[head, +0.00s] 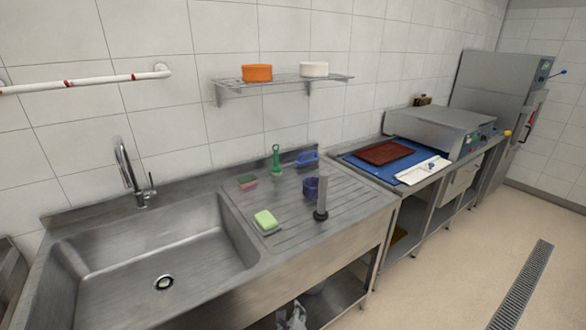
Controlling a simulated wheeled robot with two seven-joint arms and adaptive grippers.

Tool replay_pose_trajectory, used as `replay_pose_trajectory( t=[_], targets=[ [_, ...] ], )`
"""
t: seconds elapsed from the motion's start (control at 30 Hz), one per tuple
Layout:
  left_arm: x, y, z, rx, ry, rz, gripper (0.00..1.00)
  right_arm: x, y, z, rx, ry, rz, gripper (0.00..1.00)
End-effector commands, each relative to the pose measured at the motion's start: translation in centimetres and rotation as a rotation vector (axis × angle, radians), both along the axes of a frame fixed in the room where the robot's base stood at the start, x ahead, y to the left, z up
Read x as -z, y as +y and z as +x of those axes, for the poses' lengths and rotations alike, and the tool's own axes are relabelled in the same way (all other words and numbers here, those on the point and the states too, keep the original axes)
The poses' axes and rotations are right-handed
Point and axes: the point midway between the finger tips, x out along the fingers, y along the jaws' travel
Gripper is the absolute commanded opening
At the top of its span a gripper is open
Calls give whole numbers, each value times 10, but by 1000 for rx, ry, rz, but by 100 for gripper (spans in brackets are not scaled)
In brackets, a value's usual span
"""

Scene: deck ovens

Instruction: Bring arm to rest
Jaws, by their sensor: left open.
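My left gripper (291,315) shows small at the bottom edge of the head view, in front of the sink unit's lower shelf. Its jaws are open and I see nothing between them. Most of it and its arm are cut off by the frame. My right gripper is not in view.
The steel sink (150,255) and its ribbed drainboard (350,205) stand behind the gripper. The floor (440,270) at right is clear.

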Motion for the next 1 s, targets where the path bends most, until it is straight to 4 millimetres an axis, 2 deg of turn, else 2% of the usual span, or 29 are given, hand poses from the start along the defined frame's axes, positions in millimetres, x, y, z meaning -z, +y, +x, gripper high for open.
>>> replay_pose_trajectory(
  t=[0.03, 0.27, 0.47, 0.6, 0.77, 1.0],
  targets=[
    [23, 12, -3, -44, 47, -43, 50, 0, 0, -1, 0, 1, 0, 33],
    [113, 63, -26, -268, 225, -261, 50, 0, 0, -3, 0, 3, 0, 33],
    [184, 107, -65, -488, 355, -440, 50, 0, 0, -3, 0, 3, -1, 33],
    [230, 136, -101, -655, 431, -558, 50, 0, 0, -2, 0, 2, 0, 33],
    [276, 168, -151, -856, 499, -684, 50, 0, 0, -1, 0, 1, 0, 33],
    [332, 209, -236, -1170, 563, -857, 50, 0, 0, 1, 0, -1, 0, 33]
  ],
)
